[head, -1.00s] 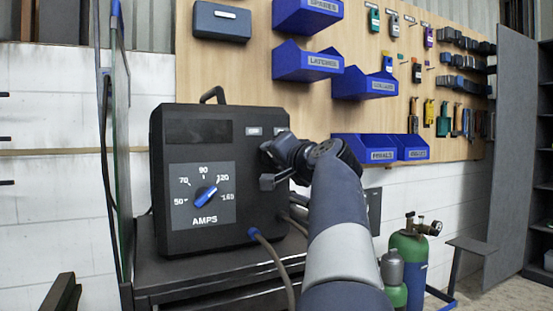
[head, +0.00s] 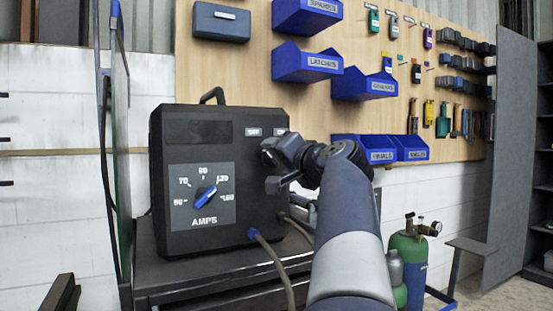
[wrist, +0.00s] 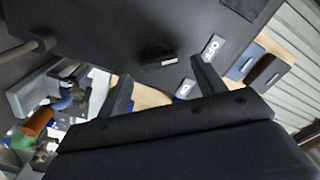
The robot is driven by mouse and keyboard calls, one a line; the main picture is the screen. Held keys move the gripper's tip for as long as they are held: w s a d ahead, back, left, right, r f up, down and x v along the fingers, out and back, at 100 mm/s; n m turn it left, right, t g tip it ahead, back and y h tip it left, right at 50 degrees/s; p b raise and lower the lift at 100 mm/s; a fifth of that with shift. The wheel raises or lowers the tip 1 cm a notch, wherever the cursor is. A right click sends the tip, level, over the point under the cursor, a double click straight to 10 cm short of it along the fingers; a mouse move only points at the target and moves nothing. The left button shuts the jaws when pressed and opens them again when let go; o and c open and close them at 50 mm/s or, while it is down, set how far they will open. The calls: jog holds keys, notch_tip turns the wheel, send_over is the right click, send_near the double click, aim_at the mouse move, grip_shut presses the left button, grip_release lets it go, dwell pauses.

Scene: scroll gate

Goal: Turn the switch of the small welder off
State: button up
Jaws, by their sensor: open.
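The small welder (head: 212,180) is a black box with a top handle, a blue AMPS dial (head: 204,197) and two small pale labels (head: 253,132) at its upper right. In the wrist view a dark switch (wrist: 160,60) with a small light mark stands out from the welder's dark face (wrist: 130,30). My gripper (head: 270,168) is open at the right side of the welder's front and hides the switch in the head view. In the wrist view my gripper's fingers (wrist: 163,84) are spread, with the switch ahead of the gap between them. I see no contact.
The welder stands on a dark cart (head: 190,275), with a cable (head: 275,268) leaving its lower front. A green gas cylinder (head: 408,255) stands to the right. Blue bins (head: 365,148) and hanging tools fill the pegboard behind.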

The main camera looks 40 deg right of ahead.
jog(key=v, duration=0.8)
jog(key=shift+s, duration=0.2)
jog(key=x, duration=1.1)
jog(key=shift+s, duration=0.2)
